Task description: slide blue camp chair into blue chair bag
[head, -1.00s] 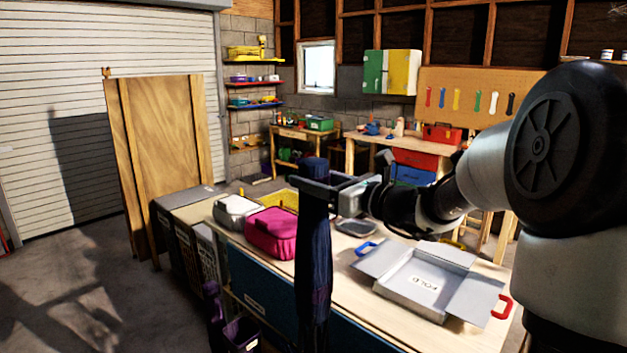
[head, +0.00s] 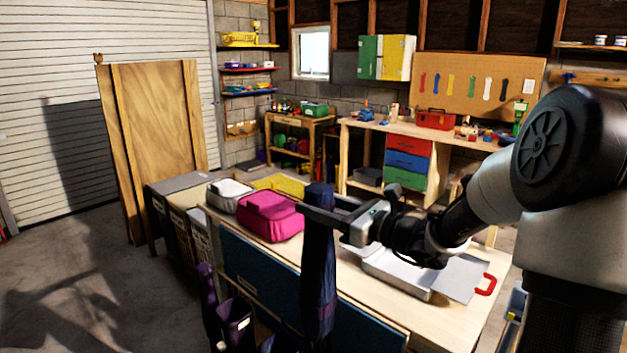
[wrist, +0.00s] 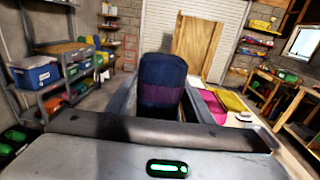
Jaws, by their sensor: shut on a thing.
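The blue camp chair (head: 319,265) is a folded, dark navy upright bundle in front of the long table in the head view. My gripper (head: 322,208) is shut on it near its top. In the wrist view the rounded top of the chair (wrist: 162,82), navy with a purple band, stands between my fingers. The chair's lower end is at the bottom edge of the head view and hard to make out. A dark purple-blue open-topped bag (head: 236,322) with a white label is low at the left of the chair. I cannot tell surely whether it is the blue chair bag.
The long table (head: 345,290) behind the chair carries a pink bag (head: 270,217), a grey-white pouch (head: 229,195) and a grey folding box (head: 398,273). A narrow purple thing (head: 208,292) stands beside the labelled bag. The floor (head: 80,275) at left is clear.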

